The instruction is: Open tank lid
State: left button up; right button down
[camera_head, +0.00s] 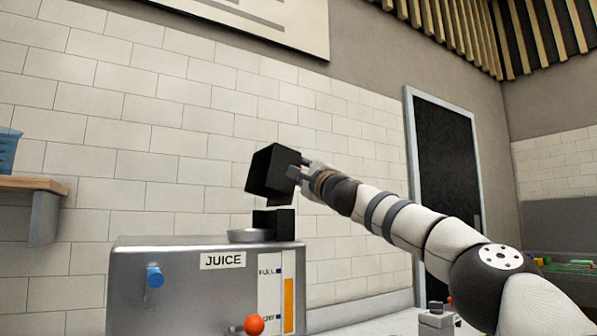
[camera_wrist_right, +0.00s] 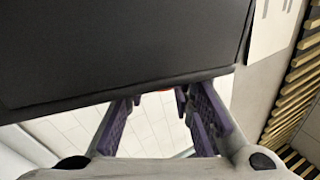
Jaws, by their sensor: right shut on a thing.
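The juicer (camera_head: 190,285) is a grey metal box labelled JUICE at the lower middle of the head view. A black box-shaped part (camera_head: 271,168), perhaps the tank lid, is tilted above its top. A smaller black block (camera_head: 274,222) stands below it on the juicer. My right gripper (camera_head: 298,170) is shut on the right side of the tilted black part. In the right wrist view the black part (camera_wrist_right: 120,50) fills the upper left, beside my purple-padded fingers (camera_wrist_right: 160,112). The fingers' exact contact is partly hidden. My left gripper is not in view.
A shallow silver dish (camera_head: 250,236) sits on the juicer's top. A blue knob (camera_head: 154,277) and an orange ball (camera_head: 254,325) stick out of its front. A wooden shelf (camera_head: 30,184) is at the left. Open air surrounds the raised black part.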

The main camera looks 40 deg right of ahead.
jog(key=shift+s+r, duration=0.1)
jog(key=c, duration=1.4)
grip_release()
jog(key=shift+s+f, duration=0.2)
jog(key=shift+f, duration=0.15)
jog(key=v, duration=1.1)
jog(key=shift+s+r, duration=0.15)
jog(key=shift+s, duration=0.1)
